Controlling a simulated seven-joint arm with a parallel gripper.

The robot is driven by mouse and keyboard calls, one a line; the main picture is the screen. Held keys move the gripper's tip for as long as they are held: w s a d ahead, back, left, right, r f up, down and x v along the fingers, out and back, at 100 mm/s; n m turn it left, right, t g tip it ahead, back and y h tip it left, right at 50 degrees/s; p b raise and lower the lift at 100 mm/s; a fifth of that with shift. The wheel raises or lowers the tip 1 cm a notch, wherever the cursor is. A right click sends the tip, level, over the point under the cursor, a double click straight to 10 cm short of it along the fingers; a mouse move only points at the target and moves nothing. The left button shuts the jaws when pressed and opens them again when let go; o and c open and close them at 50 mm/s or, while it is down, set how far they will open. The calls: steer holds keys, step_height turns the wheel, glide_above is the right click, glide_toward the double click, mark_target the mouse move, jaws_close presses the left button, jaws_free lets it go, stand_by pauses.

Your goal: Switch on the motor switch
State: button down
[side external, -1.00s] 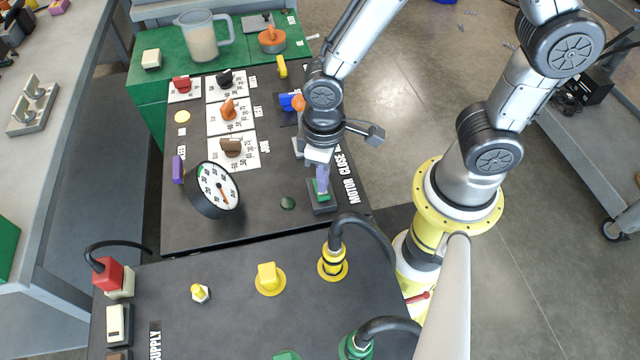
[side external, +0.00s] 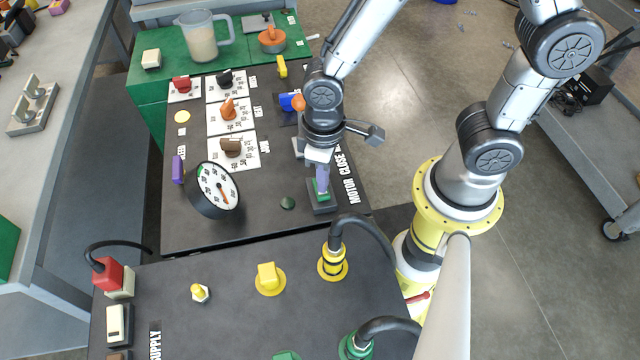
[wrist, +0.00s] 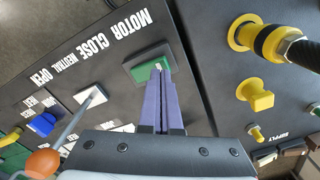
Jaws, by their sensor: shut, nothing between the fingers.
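The motor switch (side external: 321,207) is a green rocker on a dark base beside the printed "MOTOR" label at the panel's right edge. It also shows in the wrist view (wrist: 138,66). My gripper (side external: 321,190) points down with its purple fingers shut and empty. In the wrist view the fingertips (wrist: 159,68) are at the green rocker and seem to touch it; they cover part of it. I cannot tell from these views which way the rocker is tilted.
A lever with an orange knob (wrist: 42,162) stands close beside my gripper by the "CLOSE NEUTRAL OPEN" label. A round gauge (side external: 217,188) sits to the left. A yellow plug with a black cable (side external: 334,262) stands on the nearer panel.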

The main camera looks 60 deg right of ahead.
steer(key=shift+f, duration=1)
stand_by(0.5)
steer(key=shift+r, duration=3.55)
steer(key=shift+w+d+r, duration=0.1)
steer(key=shift+w+d, duration=0.05)
steer(key=shift+d, duration=0.05)
steer(key=w+d+r+m+t, duration=0.1)
steer(key=d+r+m+t, duration=0.1)
steer(key=d+r, duration=0.3)
steer(key=d+r+m+t, duration=0.1)
steer(key=d+r+t, duration=0.1)
steer(key=r, duration=0.5)
steer(key=s+d+r+t, duration=0.1)
steer(key=s+d+r, duration=0.2)
steer(key=s, duration=0.4)
steer(key=shift+s+d+r+t, duration=0.15)
steer(key=shift+s+d+t, duration=0.2)
steer(key=shift+d, duration=0.35)
